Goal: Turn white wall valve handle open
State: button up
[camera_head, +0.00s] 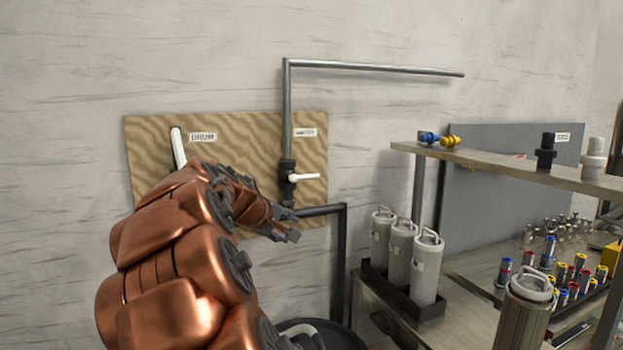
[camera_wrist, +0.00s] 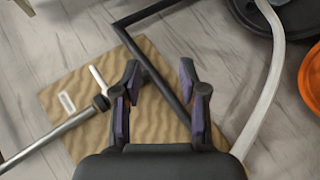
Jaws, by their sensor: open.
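The white valve handle (camera_head: 304,177) sticks out sideways to the right from a dark valve body (camera_head: 287,172) on a vertical grey pipe, in front of a tan wall board. In the wrist view the white handle (camera_wrist: 97,76) shows left of my fingers, beside the pipe joint (camera_wrist: 102,103). My gripper (camera_head: 286,225) is just below the valve in the head view.
The tan board (camera_head: 255,130) is on the white wall. A white tube (camera_head: 179,148) shows at its left, partly behind my arm. A dark elbow pipe (camera_head: 340,250) runs below the valve. A shelf (camera_head: 480,165) with white canisters (camera_head: 427,268) stands at the right.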

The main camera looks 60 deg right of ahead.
jog(key=w+d+r+n+h, duration=0.1)
jog(key=w+d+r, duration=0.1)
jog(key=d, duration=0.3)
jog(key=w+d+r+n+h, duration=0.1)
jog(key=w+d+r+h, duration=0.15)
jog(key=d, duration=0.25)
jog(key=n+t+h, duration=0.1)
jog(key=n+t, duration=0.1)
jog(key=n, duration=0.1)
send_near(310, 177)
jog(key=x, duration=0.4)
jog(key=shift+p+x, duration=1.15)
jog(key=shift+x, duration=2.5)
grip_shut()
